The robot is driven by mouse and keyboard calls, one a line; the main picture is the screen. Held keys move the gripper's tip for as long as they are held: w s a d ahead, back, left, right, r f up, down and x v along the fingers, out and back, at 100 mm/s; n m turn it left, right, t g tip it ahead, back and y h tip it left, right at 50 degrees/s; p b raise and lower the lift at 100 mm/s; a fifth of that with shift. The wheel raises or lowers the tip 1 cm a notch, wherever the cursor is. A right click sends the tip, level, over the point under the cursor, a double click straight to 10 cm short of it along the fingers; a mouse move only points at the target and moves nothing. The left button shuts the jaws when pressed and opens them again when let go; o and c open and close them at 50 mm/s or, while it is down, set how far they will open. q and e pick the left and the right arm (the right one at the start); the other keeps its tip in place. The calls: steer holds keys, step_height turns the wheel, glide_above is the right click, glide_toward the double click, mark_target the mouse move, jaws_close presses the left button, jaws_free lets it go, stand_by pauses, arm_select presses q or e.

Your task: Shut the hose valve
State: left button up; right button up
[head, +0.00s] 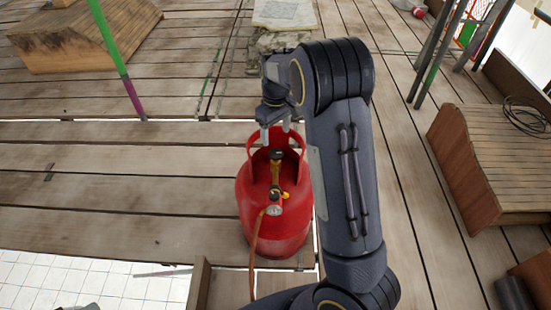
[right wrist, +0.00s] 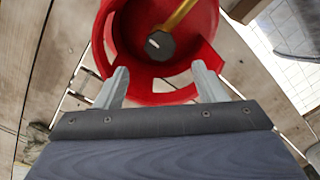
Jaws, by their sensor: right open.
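A red gas cylinder (head: 262,235) stands upright on the planks in the head view, with a red collar around its top. Inside the collar is a dark round valve knob (head: 277,154) on a brass stem. Below it in the picture are a small yellow lever (head: 285,195), a round gauge (head: 274,210) and an orange hose (head: 254,255) running down. My right gripper (head: 276,129) is open and empty at the collar's far side. In the right wrist view, the knob (right wrist: 160,45) with a white mark lies beyond the spread fingers (right wrist: 160,70). My left gripper is not in view.
A wooden ramp-like box (head: 90,35) stands at the back left, and a green and purple pole (head: 115,60) rises nearby. A slatted wooden platform (head: 490,165) with a coiled cable is at the right. Wooden edging (head: 199,285) borders white tiles at the lower left. Planks left of the cylinder are mostly clear.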

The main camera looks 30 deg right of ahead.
mark_target(276, 152)
step_height(276, 152, down, 8)
steer(key=shift+r+b, duration=0.15)
steer(key=shift+b, duration=1)
steer(key=shift+c, duration=0.4)
steer(key=c, duration=0.9)
steer(key=shift+r+m+p, duration=0.15)
steer(key=shift+m+p, duration=0.7)
steer(key=shift+r+m+p, duration=0.15)
steer(key=shift+m+p, duration=0.7)
steer(key=m+p, duration=0.3)
steer(key=m, duration=0.1)
steer(key=shift+m, duration=0.3)
steer(key=m+p, duration=0.2)
steer(key=m, duration=0.3)
steer(key=shift+f+p, duration=0.1)
steer(key=shift+p, duration=0.3)
steer(key=m+p, duration=0.1)
steer(key=m, duration=0.3)
steer(key=shift+f+m+p, duration=0.1)
steer(key=shift+m+p, duration=0.2)
steer(key=shift+m, duration=0.3)
